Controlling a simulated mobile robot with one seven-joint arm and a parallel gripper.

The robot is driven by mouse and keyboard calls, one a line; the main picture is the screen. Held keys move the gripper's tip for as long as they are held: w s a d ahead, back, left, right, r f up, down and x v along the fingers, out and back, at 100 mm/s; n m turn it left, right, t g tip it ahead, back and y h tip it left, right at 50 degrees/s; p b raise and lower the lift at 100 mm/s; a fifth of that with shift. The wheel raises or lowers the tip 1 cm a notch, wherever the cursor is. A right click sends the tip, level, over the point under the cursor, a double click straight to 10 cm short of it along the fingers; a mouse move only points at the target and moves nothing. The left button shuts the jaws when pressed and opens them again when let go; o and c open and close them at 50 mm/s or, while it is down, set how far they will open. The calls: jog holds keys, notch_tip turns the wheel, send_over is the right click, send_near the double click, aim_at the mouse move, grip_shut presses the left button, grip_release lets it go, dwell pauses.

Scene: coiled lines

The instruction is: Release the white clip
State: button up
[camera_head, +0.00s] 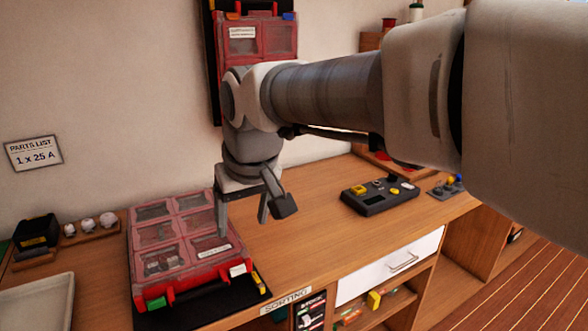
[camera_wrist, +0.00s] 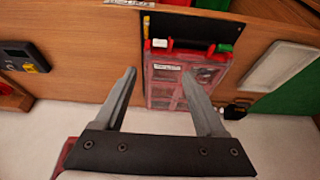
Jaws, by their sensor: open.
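The red case (camera_head: 180,281) with a clear windowed lid lies closed on a black mat at the left of the workbench. The white clip (camera_head: 238,270) sits at the right of its front edge, and a green clip (camera_head: 157,303) sits at the left. In the wrist view the white clip (camera_wrist: 160,43) and the green clip (camera_wrist: 222,48) show on the case's far edge. My gripper (camera_head: 242,224) is open and empty, above the bench near the case's right side. It also shows in the wrist view (camera_wrist: 159,72), fingers apart, touching nothing visible.
A similar red case (camera_head: 262,40) hangs on a black wall board behind my arm. A dark device (camera_head: 380,197) lies to the right on the bench. A pale tray (camera_head: 38,303) stands at the left. The bench between case and device is clear.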

aim_at(239, 268)
jog(key=b+x, duration=0.3)
jog(key=x, duration=1.4)
jog(key=shift+s+f, duration=0.1)
grip_shut()
jog(key=shift+d+f+b, duration=0.1)
jog(key=shift+b, duration=0.3)
